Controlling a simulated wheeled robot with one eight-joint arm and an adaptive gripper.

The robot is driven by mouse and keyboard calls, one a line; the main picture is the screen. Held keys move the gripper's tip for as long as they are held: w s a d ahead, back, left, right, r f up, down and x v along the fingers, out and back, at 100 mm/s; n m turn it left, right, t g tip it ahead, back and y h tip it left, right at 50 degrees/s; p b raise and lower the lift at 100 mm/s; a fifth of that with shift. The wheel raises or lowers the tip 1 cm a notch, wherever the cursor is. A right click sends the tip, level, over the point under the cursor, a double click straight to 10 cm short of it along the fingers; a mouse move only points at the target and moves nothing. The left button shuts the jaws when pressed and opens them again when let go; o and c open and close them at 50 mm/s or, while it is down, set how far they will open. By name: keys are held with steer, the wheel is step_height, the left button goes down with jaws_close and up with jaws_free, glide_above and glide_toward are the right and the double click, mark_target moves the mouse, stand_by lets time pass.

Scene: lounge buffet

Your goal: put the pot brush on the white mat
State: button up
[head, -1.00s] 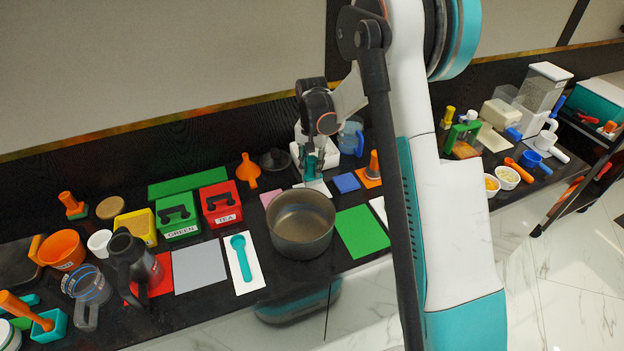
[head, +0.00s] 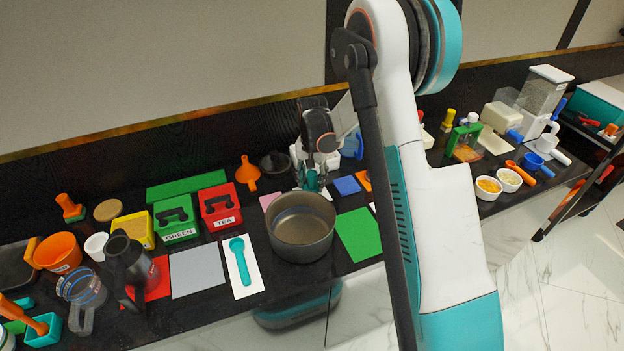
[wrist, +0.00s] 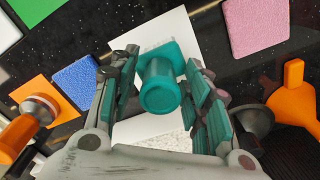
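The pot brush (wrist: 161,92) is teal, with a round handle and a blocky head; I take this teal piece to be the brush. In the wrist view it stands between my gripper's fingers (wrist: 163,66), which look closed about its handle. Its head is over the white mat (wrist: 186,27); I cannot tell whether it touches. In the head view my gripper (head: 312,180) is behind the grey pot, and its fingers hide much of the brush and mat.
The grey pot (head: 302,240) stands in front. A pink square (wrist: 256,28) and a blue square (wrist: 70,87) flank the mat. An orange funnel (wrist: 293,97) and an orange-handled tool (wrist: 22,130) are farther out. A green mat (head: 358,235) lies bare.

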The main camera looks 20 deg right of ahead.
steer(key=s+a+r+n+t+p, duration=0.1)
steer(key=s+r+p, duration=0.15)
steer(key=r, duration=0.75)
steer(key=s+a+r+p, duration=0.1)
steer(key=s+r, duration=0.2)
steer(key=r, duration=0.8)
steer(key=s+a+r+n+t, duration=0.2)
steer(key=s+r, duration=0.2)
steer(key=s, duration=0.4)
steer(key=s+a+r+n+t, duration=0.2)
steer(key=s+r, duration=0.3)
steer(key=s, duration=0.4)
steer(key=s+a+f+n+t, duration=0.1)
steer(key=s+f+n+t, duration=0.1)
steer(key=s, duration=0.6)
steer(key=shift+s+a+n, duration=0.3)
steer(key=shift+a, duration=0.05)
steer(key=shift+f, duration=0.15)
